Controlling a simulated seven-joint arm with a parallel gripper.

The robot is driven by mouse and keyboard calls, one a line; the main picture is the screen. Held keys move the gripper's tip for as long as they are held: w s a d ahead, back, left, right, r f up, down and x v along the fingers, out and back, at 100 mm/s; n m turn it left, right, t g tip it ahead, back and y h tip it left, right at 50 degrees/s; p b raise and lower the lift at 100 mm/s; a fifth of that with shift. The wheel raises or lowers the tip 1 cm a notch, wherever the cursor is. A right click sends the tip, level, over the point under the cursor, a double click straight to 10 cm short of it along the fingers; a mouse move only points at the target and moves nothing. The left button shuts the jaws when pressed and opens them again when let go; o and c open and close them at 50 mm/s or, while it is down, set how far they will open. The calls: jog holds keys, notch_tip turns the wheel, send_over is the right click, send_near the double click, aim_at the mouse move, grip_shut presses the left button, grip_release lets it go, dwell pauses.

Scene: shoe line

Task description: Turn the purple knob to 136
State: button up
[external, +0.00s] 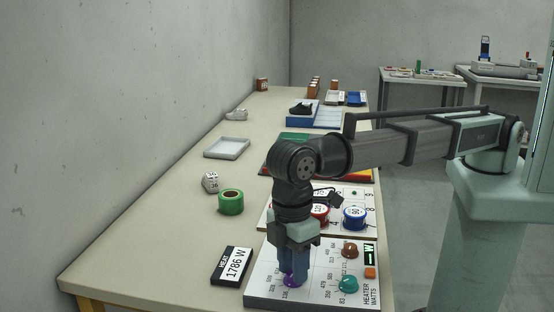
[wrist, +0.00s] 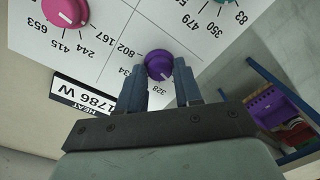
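The purple knob (external: 291,281) sits at the front of the white heater panel (external: 262,292). My gripper (external: 292,272) points down at the knob. In the wrist view my gripper (wrist: 160,78) is open, with one finger on each side of the knob's near part; I cannot tell whether they touch it. A black card (external: 232,266) reads HEAT 1786 W.
A teal knob (external: 348,284), a brown knob (external: 349,250) and an orange button (external: 370,272) are on the panel. A pink knob (wrist: 66,11) shows in the wrist view. Behind are a green roll (external: 230,203) and a blue dial (external: 354,217). The table's left front is clear.

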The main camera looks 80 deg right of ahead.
aim_at(291, 271)
jog(key=o, duration=0.4)
jog(key=shift+c, duration=0.2)
jog(key=shift+r, duration=0.1)
notch_tip(291, 271, up, 14)
jog(key=shift+w+d+f, duration=0.2)
jog(key=shift+w+d, duration=0.05)
